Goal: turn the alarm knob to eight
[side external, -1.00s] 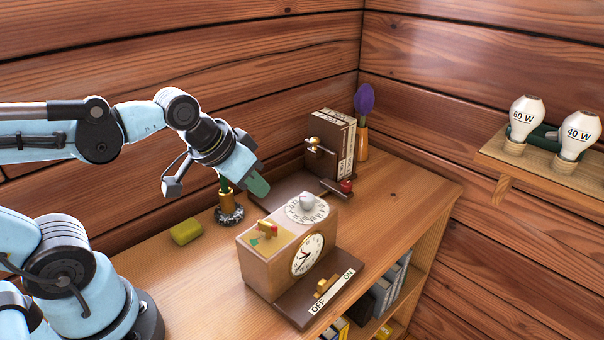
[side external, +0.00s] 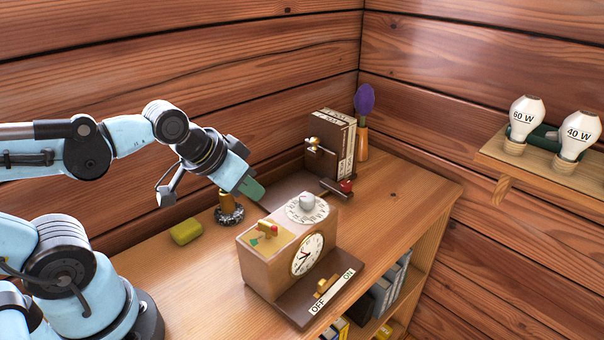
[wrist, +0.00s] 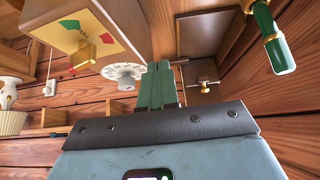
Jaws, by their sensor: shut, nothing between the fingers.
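The alarm clock (side external: 258,270) is a wooden box with a white face on the shelf top. On its top sits a white numbered dial (side external: 295,213) with a pale knob (side external: 307,199). The dial (wrist: 112,70) and knob (wrist: 125,84) also show in the wrist view, but the numbers are too small to read. My gripper (side external: 256,192) has green fingers and is shut and empty, above and to the left of the dial, apart from it. In the wrist view the shut fingers (wrist: 155,84) appear just right of the knob.
An OFF/ON switch board (side external: 330,295) lies in front. Right shelf top is clear.

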